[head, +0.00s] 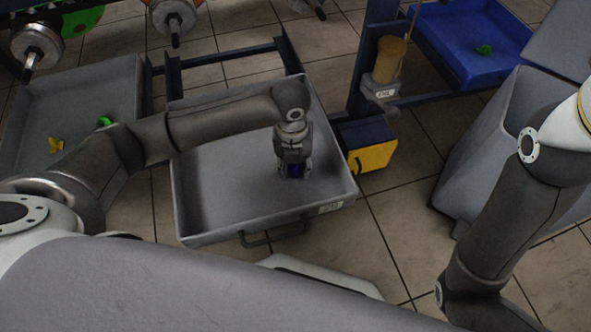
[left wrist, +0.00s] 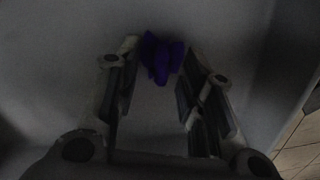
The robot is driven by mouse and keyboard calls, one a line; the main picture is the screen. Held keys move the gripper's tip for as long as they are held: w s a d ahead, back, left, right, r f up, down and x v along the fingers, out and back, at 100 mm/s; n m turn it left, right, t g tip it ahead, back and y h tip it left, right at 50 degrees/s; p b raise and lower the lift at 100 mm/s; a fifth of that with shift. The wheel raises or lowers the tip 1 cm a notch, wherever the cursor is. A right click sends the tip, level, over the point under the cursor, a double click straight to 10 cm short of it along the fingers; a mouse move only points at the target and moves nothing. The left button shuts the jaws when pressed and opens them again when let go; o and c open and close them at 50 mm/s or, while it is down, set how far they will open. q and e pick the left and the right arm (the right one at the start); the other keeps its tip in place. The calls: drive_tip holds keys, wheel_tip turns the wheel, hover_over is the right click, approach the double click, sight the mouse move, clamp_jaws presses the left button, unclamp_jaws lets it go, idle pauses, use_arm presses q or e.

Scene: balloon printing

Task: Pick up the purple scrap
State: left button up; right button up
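The purple scrap (left wrist: 161,57) lies on the floor of a grey tray (head: 210,205). In the left wrist view it sits between and just beyond my left gripper's (left wrist: 158,65) open fingertips. In the head view my left gripper (head: 294,171) points down into the right part of the tray, and only a bit of the purple scrap (head: 293,171) shows between its fingers. I cannot tell whether the fingers touch it. My right arm comes in from the right, and its gripper is out of view.
A second grey tray at the left (head: 30,115) holds a yellow scrap (head: 56,146) and a green scrap (head: 105,121). A blue tray (head: 450,60) with a green scrap (head: 484,49) is at the upper right. A yellow box (head: 372,156) and a large grey bin (head: 480,140) stand right of the middle tray.

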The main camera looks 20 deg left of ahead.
use_arm(q)
drive_tip(key=shift+f, duration=0.25)
drive_tip(key=c, duration=0.7)
drive_tip(key=shift+c, duration=0.2)
drive_tip(key=shift+r, duration=0.2)
